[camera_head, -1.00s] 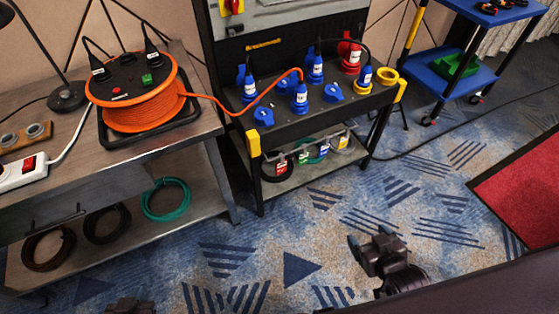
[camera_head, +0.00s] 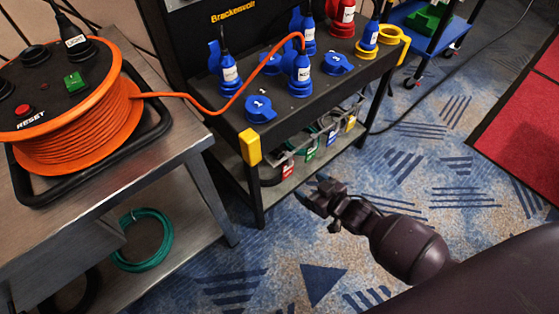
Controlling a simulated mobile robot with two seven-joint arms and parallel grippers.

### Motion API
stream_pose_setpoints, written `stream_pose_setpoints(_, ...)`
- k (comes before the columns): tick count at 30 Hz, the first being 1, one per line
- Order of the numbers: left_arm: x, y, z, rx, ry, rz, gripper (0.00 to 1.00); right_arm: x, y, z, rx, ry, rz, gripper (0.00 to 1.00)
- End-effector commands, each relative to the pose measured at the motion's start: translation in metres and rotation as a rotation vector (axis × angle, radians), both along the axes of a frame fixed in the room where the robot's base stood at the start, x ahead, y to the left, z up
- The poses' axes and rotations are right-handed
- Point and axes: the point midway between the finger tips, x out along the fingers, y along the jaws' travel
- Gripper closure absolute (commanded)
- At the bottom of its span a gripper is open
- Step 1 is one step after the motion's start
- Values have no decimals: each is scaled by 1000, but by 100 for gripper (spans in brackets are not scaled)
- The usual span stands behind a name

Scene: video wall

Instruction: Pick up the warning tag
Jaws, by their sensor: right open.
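My right gripper (camera_head: 316,194) is open and empty. It is in front of the lower shelf, below and apart from the tags in the picture. My left gripper is out of view.
The black stand (camera_head: 289,104) carries blue and red plugs; its yellow corner (camera_head: 250,146) and front legs stand near my right gripper. An orange cable reel (camera_head: 75,130) sits on the metal bench (camera_head: 160,165) at left.

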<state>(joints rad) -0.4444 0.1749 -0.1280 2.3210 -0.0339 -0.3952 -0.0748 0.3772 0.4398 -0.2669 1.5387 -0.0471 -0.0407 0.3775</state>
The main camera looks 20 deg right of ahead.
Motion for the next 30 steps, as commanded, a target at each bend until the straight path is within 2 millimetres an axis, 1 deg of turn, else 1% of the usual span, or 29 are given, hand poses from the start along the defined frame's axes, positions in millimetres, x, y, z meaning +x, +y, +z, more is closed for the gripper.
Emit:
stream_pose_setpoints(1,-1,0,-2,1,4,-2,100,3,1,-4,1,1,3,21)
stream_pose_setpoints(9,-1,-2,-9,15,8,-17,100,33,12,-18,2,0,4,21)
stream_pose_setpoints(12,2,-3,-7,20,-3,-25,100,42,15,-22,2,0,4,21)
stream_pose_setpoints(18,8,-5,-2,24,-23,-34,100,52,18,-23,2,-4,3,21)
stream_pose_setpoints(22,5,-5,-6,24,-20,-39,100,59,20,-30,2,1,2,21)
stream_pose_setpoints(27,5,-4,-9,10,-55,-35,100,76,25,-43,1,5,3,21)
stream_pose_setpoints(30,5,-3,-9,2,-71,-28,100,86,29,-45,1,1,3,21)
